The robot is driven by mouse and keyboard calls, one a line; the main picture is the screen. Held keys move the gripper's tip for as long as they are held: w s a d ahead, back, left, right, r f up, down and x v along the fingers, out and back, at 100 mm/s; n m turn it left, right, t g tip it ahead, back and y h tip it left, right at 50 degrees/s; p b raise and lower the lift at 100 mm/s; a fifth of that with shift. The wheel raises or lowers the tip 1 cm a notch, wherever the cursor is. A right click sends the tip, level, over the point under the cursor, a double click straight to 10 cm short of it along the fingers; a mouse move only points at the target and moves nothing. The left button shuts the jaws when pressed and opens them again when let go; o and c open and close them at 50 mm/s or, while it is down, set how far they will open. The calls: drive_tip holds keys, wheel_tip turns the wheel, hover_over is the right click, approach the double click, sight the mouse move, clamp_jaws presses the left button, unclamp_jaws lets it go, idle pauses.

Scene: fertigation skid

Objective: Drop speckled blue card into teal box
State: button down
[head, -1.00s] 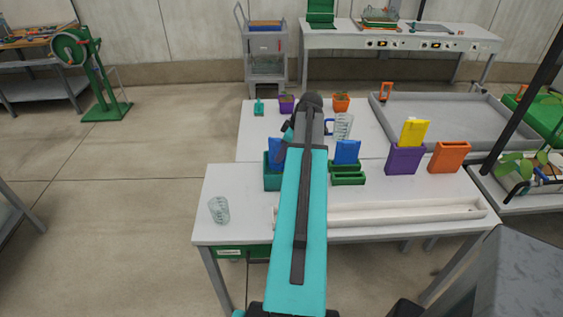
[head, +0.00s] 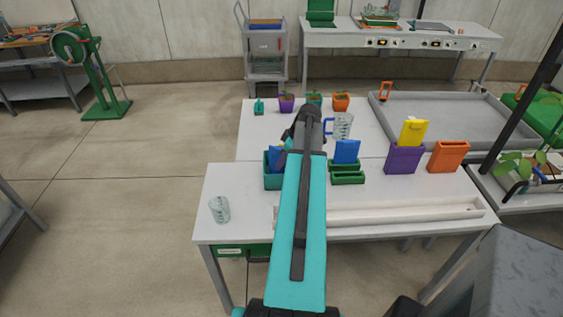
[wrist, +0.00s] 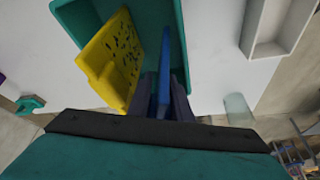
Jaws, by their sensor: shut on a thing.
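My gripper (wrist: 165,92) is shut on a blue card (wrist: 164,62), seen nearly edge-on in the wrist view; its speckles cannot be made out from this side. The card is over the opening of the teal box (wrist: 177,22), and its lower part appears to be inside. A yellow card with dark speckles (wrist: 122,50) stands tilted in the same box, left of the blue card and apart from it. In the head view the held blue card (head: 275,158) shows at the teal box (head: 272,183), partly hidden by my arm, which also hides the fingers.
Another blue card (head: 347,151) stands in a green holder (head: 348,178) to the right. A purple box (head: 403,160) holds a yellow card (head: 413,132), beside an orange box (head: 449,157). A glass (head: 219,209) stands front left. A white channel (head: 400,213) lies along the front.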

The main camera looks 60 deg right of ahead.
drive_tip(key=shift+f+b, duration=0.35)
drive_tip(key=shift+f, duration=0.15)
drive_tip(key=c, duration=1.9)
unclamp_jaws()
drive_tip(key=shift+r, duration=0.15)
drive_tip(key=shift+r+p, duration=0.5)
drive_tip(key=shift+r, duration=0.15)
drive_tip(key=shift+b+v, duration=1.4)
drive_tip(key=shift+v, duration=4.5)
